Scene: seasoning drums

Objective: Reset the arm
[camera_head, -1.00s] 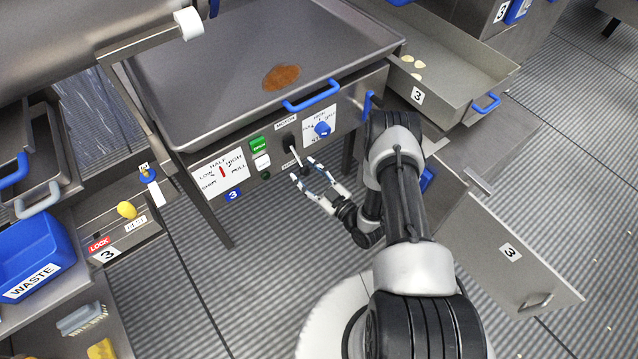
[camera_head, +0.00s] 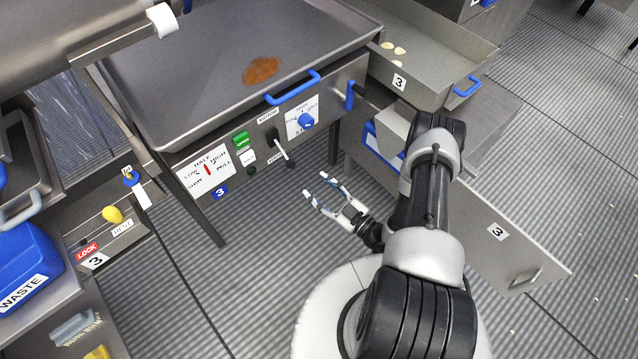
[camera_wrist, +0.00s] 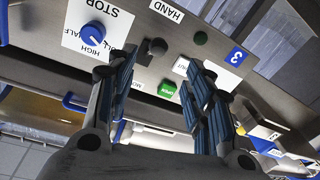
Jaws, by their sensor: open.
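My gripper (camera_head: 317,186) is open and empty in the head view. It hangs over the grey floor, below and in front of the control panel of the steel tray machine, apart from the panel. In the wrist view my gripper (camera_wrist: 160,75) shows its two dark, blue-padded fingers spread, with the panel beyond and nothing between them. My arm is bent, rising from the white base at the lower middle of the head view.
The panel carries a black switch with a pale lever (camera_head: 280,147), a green button (camera_head: 241,138) and a blue knob (camera_head: 306,121). A blue waste bin (camera_head: 22,262) stands at left. Floor left of my gripper is clear.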

